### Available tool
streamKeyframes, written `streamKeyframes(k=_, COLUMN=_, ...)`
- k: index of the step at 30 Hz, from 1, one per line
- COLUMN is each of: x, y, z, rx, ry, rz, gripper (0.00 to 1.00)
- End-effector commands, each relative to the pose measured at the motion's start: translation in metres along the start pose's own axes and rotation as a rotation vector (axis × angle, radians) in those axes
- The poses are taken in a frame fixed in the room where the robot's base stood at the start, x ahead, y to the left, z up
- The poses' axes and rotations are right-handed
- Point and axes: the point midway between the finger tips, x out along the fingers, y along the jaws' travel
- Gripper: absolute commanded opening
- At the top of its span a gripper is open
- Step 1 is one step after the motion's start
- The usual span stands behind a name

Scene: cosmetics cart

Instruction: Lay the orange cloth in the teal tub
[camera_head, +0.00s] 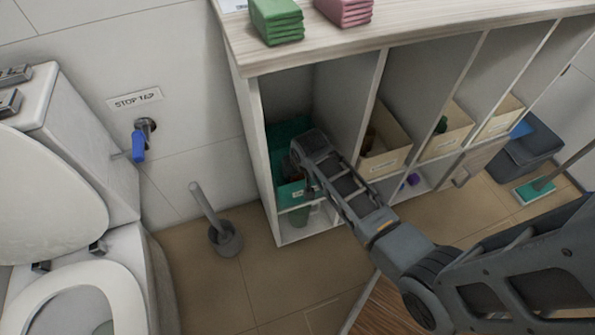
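The teal tub (288,132) stands in the leftmost compartment of the wooden shelf unit. Its front wall with a small label also shows below my gripper. My gripper (297,168) reaches into that compartment and is over the tub, pointing down. The arm and the gripper body cover much of the tub's inside. The fingertips are too small and dark to tell whether they are open or shut. I cannot make out the orange cloth anywhere; the tub's inside is mostly hidden.
Folded green cloths (276,20) and pink cloths (344,11) lie on the shelf top (420,22). Upright dividers separate the compartments, with beige bins (386,163) to the right. A toilet brush (222,234) stands on the floor at left, beside the toilet (75,275).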

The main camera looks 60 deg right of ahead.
Motion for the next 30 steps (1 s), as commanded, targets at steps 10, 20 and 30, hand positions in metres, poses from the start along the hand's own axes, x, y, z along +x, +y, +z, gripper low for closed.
streamKeyframes(k=10, x=0.0058, y=-0.0002, z=0.0018, rx=0.000, ry=0.002, rz=0.000, gripper=0.39)
streamKeyframes(k=20, x=0.0071, y=-0.0002, z=0.0025, rx=0.000, ry=0.002, rz=0.000, gripper=0.87)
streamKeyframes(k=30, x=0.0019, y=-0.0002, z=0.0006, rx=0.000, ry=0.002, rz=0.000, gripper=0.89)
